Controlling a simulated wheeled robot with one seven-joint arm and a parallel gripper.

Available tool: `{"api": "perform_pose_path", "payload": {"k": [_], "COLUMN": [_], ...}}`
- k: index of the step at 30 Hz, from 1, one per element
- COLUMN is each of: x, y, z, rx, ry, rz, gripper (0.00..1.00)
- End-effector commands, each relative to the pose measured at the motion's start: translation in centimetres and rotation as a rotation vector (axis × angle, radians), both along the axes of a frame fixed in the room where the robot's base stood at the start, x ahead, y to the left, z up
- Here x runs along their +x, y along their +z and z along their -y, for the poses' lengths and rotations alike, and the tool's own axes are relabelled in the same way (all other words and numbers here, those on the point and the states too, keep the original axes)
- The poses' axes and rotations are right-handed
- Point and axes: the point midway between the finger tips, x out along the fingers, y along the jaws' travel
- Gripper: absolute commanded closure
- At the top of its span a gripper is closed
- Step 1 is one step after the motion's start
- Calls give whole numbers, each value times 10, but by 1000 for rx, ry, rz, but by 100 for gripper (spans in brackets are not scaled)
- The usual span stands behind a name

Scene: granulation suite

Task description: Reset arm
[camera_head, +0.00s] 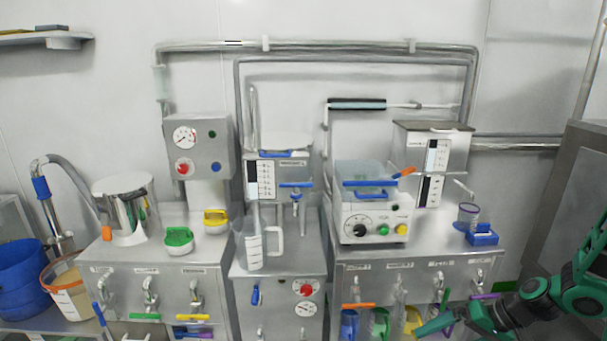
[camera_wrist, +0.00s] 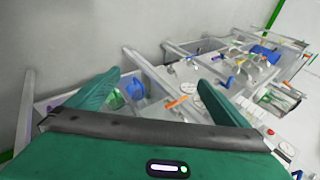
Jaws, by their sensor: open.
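My green and black arm shows at the lower right of the head view, in front of the right bench. My gripper (camera_wrist: 160,95) shows in the wrist view with its two green fingers spread wide apart. Nothing is between the fingers. In the head view, the gripper end (camera_head: 435,324) is near the lower front of the right bench, close to a yellow scoop (camera_head: 412,321); I cannot tell whether they touch.
A steel bench (camera_head: 420,262) carries a white control box (camera_head: 374,229) and a blue holder (camera_head: 482,236). A measuring jug (camera_head: 254,243) stands on the middle cabinet. A blue bucket (camera_head: 22,283) is at far left. A grey cabinet (camera_head: 570,190) stands at right, close to my arm.

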Motion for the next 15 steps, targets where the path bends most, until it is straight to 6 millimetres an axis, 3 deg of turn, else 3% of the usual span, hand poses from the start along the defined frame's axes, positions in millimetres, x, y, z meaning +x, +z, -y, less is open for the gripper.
{"api": "perform_pose_path", "payload": {"k": [15], "x": [-81], "y": [96], "z": [39], "rx": [-366], "ry": [-17], "rz": [-221], "gripper": [0]}}
